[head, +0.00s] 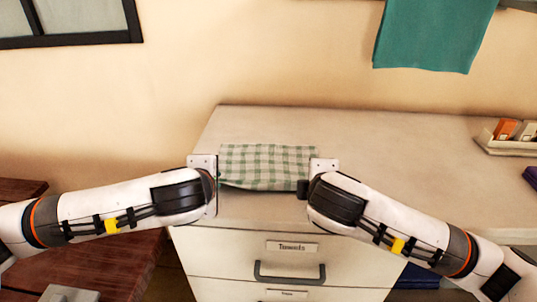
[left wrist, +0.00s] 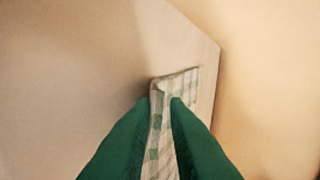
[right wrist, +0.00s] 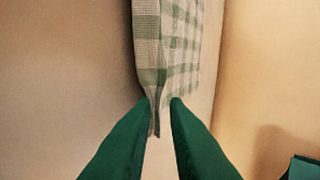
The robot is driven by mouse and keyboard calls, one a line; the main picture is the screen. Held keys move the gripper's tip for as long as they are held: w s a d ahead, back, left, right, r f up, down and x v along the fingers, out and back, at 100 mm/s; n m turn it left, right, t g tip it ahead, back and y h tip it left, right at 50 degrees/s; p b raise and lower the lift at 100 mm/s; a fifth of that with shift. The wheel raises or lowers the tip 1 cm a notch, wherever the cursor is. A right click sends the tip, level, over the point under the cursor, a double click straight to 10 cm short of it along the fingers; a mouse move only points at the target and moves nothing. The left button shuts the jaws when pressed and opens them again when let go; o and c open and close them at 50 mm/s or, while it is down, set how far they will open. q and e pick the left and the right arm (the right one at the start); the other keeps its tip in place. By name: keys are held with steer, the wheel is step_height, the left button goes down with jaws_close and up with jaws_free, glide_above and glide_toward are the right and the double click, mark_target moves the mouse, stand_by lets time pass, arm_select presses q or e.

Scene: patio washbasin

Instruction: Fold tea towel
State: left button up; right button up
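The tea towel (head: 265,166), green and white checked, lies spread on top of the pale cabinet (head: 250,210). Its near edge looks slightly raised. My left gripper (head: 217,183) is at its near left corner. In the left wrist view, the towel (left wrist: 180,88) runs between the fingers (left wrist: 161,100), which stand a little apart. My right gripper (head: 303,188) is at its near right corner. In the right wrist view, a narrow end of the towel (right wrist: 183,45) hangs between the fingertips (right wrist: 163,100), close to the left one, with a gap beside the other.
A teal cloth (head: 435,32) hangs on the wall above. A pale tray with small boxes (head: 508,140) stands at the right, near a dark purple item (head: 531,175). The cabinet top right of the towel is clear. A labelled drawer (head: 290,262) is below.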

arm_select(q)
steer(key=o, duration=0.5)
arm_select(e)
steer(key=o, duration=0.5)
arm_select(q)
steer(key=shift+r, duration=0.3)
arm_select(e)
steer(key=shift+a+r, duration=0.1)
steer(key=shift+r, duration=0.2)
arm_select(q)
steer(key=shift+s+r, duration=1)
steer(key=shift+r, duration=0.4)
steer(key=shift+s+r, duration=1)
steer(key=shift+r, duration=0.45)
steer(key=shift+s+r, duration=1)
steer(key=shift+r, duration=0.4)
arm_select(e)
steer(key=s+r, duration=0.6)
steer(key=r, duration=0.2)
steer(key=shift+r, duration=0.25)
